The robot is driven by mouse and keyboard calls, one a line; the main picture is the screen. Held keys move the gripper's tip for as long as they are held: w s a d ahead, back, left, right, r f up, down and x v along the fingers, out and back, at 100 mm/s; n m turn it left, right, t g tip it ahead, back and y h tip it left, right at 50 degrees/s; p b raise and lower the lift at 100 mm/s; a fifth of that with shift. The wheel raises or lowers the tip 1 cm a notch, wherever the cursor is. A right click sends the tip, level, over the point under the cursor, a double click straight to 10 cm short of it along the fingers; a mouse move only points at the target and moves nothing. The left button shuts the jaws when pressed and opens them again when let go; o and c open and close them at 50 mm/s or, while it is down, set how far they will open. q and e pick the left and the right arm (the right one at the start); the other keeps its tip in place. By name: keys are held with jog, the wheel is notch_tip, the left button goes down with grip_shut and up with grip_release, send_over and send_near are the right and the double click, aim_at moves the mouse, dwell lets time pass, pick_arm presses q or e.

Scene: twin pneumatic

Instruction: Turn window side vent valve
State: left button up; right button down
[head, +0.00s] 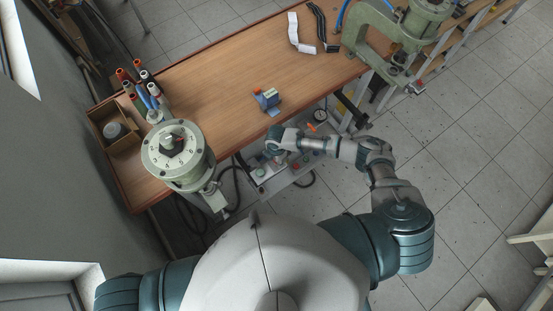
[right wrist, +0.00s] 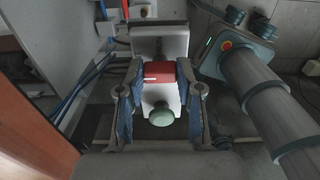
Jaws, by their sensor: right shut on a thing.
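A red valve knob (right wrist: 160,73) with a white line sits on a pale housing in the right wrist view. My right gripper (right wrist: 160,80) is shut on it, with blue finger pads against both sides. In the head view the right gripper (head: 274,153) reaches down to the control panel (head: 290,178) below the table's front edge, and hides the held knob there. An orange handle (head: 311,127) and a round gauge (head: 320,114) show on the panel farther right. My left gripper is not in view.
A pale green button (right wrist: 160,114) is close to the right fingers. A green dial machine (head: 178,156) stands at the table's left end. Spools and a box are beside it. A green press (head: 396,36) stands at the right. The table's middle is mostly clear.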

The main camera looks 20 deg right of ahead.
jog(key=shift+w+a+r, duration=0.1)
jog(key=shift+w+r, duration=0.1)
jog(key=shift+w, duration=0.05)
jog(key=c, duration=1)
grip_release()
jog(key=shift+o, duration=1.2)
jog(key=shift+s+f, duration=0.1)
jog(key=shift+s, duration=0.05)
notch_tip(320, 180, up, 12)
